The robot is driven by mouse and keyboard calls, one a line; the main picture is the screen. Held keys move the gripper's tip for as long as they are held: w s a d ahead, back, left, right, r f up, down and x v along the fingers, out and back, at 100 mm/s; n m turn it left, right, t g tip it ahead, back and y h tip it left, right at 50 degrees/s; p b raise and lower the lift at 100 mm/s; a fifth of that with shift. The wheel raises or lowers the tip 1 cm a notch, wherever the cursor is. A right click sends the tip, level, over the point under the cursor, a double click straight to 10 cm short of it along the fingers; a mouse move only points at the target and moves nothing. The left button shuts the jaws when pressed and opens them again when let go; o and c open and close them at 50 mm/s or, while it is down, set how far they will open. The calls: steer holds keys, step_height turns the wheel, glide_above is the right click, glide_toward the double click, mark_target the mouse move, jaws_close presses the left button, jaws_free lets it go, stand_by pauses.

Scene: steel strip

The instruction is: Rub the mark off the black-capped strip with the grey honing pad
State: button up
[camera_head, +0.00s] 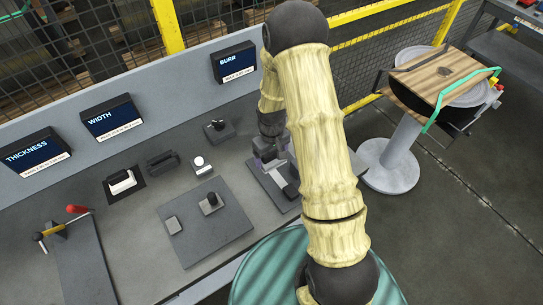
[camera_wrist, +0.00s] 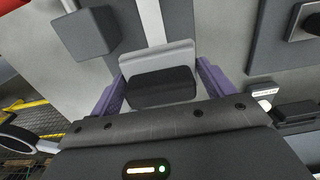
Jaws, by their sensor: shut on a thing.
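My gripper (camera_wrist: 162,88) shows purple fingers in the wrist view, shut on a block with a black part (camera_wrist: 160,88) and a lighter grey part, which looks like the grey honing pad (camera_wrist: 157,57). A pale narrow strip (camera_wrist: 150,22) runs away from just beyond the pad across a dark surface. I cannot tell whether pad and strip touch. No mark on the strip can be made out. In the head view my gripper (camera_head: 267,152) is over a grey plate at the bench's right part, mostly hidden by my arm. A black block (camera_head: 291,190), possibly the strip's cap, shows there.
A dark block (camera_wrist: 88,32) stands left of the pad. THICKNESS, WIDTH and BURR displays (camera_head: 235,62) line the back. A round stand (camera_head: 392,165) is right.

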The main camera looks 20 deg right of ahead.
steer(key=shift+r+p, duration=0.75)
steer(key=shift+r, duration=0.55)
steer(key=shift+f, duration=0.1)
